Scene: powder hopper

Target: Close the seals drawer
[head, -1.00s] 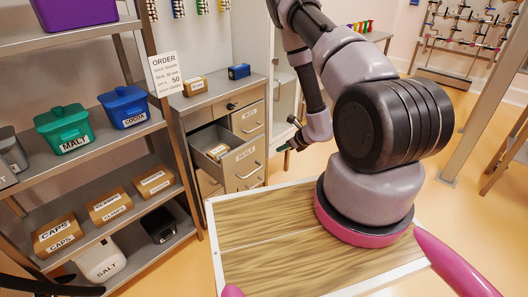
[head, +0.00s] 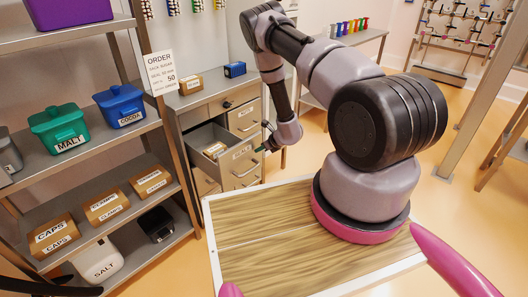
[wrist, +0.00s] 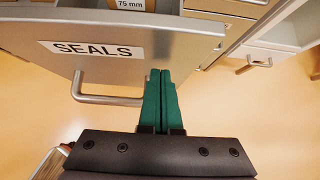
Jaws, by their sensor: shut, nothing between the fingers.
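The seals drawer (head: 222,147) stands pulled out of the grey cabinet in the head view, with a small box inside. Its grey front, lettered SEALS (wrist: 92,50), and its bar handle (wrist: 105,99) show close in the wrist view. My gripper (head: 262,148) is in front of the drawer, near its right side. Its green fingers (wrist: 161,72) are shut and empty. Their tips overlap the drawer front just right of the handle, hiding the handle's right end. I cannot tell whether they touch it.
The cabinet top (head: 213,92) carries a cardboard box (head: 190,86) and a blue box (head: 235,69). Another drawer (head: 205,182) below also looks partly out. A shelf rack (head: 165,130) with bins stands at left. My wooden-topped base lies in front; open floor shows at right.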

